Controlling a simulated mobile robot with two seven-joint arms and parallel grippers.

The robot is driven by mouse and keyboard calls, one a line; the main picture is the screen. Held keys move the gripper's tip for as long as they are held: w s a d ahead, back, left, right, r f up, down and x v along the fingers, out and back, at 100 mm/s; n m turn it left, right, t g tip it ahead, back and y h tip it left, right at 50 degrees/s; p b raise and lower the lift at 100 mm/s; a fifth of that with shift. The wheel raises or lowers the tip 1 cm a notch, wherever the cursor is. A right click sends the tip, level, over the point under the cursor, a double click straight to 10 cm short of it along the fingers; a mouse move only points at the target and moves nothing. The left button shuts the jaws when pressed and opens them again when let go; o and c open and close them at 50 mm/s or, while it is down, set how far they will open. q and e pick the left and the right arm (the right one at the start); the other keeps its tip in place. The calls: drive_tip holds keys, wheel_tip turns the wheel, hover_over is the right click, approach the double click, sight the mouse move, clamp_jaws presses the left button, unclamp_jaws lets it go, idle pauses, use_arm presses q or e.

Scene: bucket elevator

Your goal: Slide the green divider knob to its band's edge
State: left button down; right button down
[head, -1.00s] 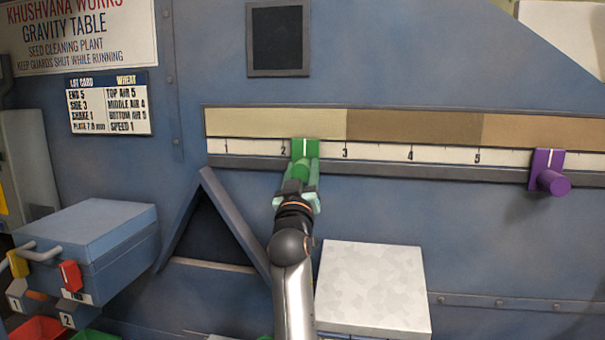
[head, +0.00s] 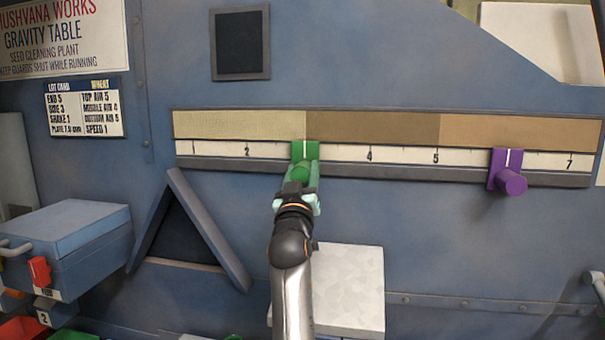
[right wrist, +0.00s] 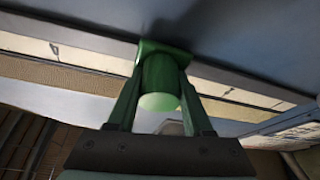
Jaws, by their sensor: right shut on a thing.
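The green divider (head: 305,149) sits on the numbered scale (head: 270,153) between the 2 and the 4, covering the place of the 3. Its white line stands about under the edge between the pale band (head: 240,125) and the mid-brown band (head: 375,127). My right gripper (head: 301,188) is shut on the green round knob, which shows between both fingers in the right wrist view (right wrist: 160,85). The gripper hides part of the knob in the head view. My left gripper is not in view.
A purple divider knob (head: 511,182) sits on the same rail (head: 400,176), between 5 and 7. A triangular frame (head: 212,235) stands out below left, and a pale box (head: 350,290) is below, beside my arm. The rail between green and purple is clear.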

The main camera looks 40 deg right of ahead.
drive_tip(key=shift+c, duration=1.5)
unclamp_jaws()
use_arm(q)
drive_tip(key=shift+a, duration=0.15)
use_arm(e)
drive_tip(key=shift+f, duration=0.15)
